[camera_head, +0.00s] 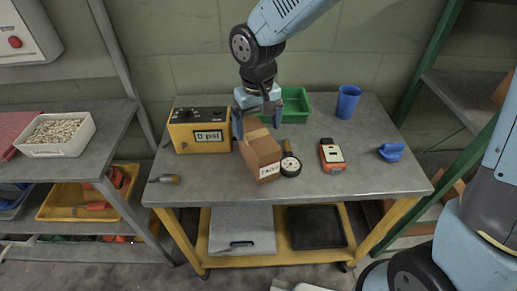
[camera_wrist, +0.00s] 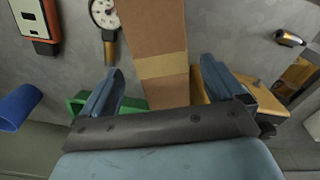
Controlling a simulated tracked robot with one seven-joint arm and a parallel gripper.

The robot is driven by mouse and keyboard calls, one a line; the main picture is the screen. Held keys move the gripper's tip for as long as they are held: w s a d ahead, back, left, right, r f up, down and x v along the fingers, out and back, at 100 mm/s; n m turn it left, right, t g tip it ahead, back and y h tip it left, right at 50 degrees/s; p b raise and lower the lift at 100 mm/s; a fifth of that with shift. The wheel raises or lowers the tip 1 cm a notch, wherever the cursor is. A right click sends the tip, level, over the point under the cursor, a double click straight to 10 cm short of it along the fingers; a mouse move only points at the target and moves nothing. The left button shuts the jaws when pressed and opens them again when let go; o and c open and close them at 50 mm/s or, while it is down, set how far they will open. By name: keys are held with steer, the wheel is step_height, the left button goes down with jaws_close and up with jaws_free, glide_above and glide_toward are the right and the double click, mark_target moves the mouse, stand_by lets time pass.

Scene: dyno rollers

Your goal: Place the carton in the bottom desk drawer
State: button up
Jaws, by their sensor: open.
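The brown cardboard carton (camera_head: 262,155), with tape and a white label, stands on the grey workbench. In the wrist view the carton (camera_wrist: 162,45) lies between the two blue fingers. My gripper (camera_head: 258,122) is over the carton's far end, open, with a finger at either side. Its fingers in the wrist view (camera_wrist: 160,88) show a gap to the carton, at least on the left. Below the bench top is a grey box (camera_head: 242,222) with a dark handle, on a yellow lower shelf. I cannot tell whether this is the bottom drawer; no open drawer shows.
A yellow psi meter (camera_head: 200,130) stands left of the carton and a round gauge (camera_head: 290,166) close on its right. A green tray (camera_head: 297,103), blue cup (camera_head: 347,101), orange device (camera_head: 332,155) and blue object (camera_head: 391,151) are around. A black tray (camera_head: 316,227) lies below.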

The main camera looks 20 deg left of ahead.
mark_target(257, 133)
steer(key=shift+s+f, duration=0.1)
steer(key=shift+f, duration=1.85)
jaws_close()
